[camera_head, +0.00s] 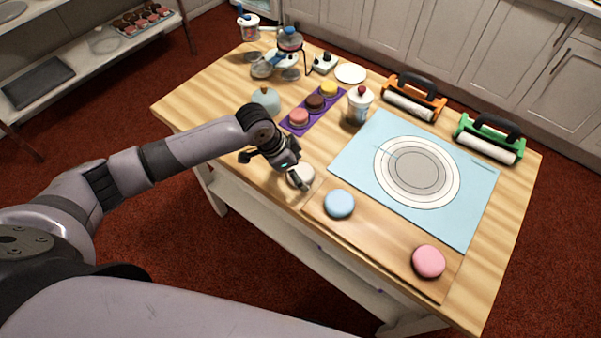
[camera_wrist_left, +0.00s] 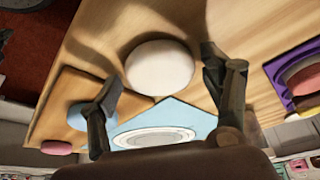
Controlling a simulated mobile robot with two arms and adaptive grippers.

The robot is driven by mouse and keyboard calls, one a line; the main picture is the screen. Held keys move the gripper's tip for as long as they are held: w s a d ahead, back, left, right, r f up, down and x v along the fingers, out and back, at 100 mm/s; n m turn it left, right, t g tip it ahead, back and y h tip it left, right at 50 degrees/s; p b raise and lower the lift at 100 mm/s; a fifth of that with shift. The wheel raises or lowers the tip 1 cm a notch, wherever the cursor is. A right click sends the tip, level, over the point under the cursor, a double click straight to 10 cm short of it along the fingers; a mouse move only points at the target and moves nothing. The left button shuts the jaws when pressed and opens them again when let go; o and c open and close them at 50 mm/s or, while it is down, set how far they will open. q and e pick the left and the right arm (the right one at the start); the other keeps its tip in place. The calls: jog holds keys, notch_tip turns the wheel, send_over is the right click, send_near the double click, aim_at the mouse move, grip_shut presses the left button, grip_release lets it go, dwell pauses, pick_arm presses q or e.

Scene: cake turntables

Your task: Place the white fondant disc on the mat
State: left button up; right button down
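The white fondant disc (camera_head: 300,175) lies by the left end of a wooden board (camera_head: 380,238); I cannot tell whether it rests on the board or the table. My left gripper (camera_head: 274,172) is open over it, with one finger in front of part of the disc. In the left wrist view the white disc (camera_wrist_left: 160,67) shows between the spread fingers of the gripper (camera_wrist_left: 160,75), with gaps on both sides. The light blue mat (camera_head: 465,190), printed with concentric circles, lies flat to the right. It also shows in the wrist view (camera_wrist_left: 185,115). My right gripper is not in view.
A blue disc (camera_head: 339,204) and a pink disc (camera_head: 429,262) sit on the board. A purple tray (camera_head: 316,120) of small cakes, a jar (camera_head: 359,105) and two rollers (camera_head: 414,100) (camera_head: 490,140) stand behind. The mat's top is clear.

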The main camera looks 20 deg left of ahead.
pick_arm(q)
jog(key=shift+r, duration=0.1)
jog(key=c, duration=1.1)
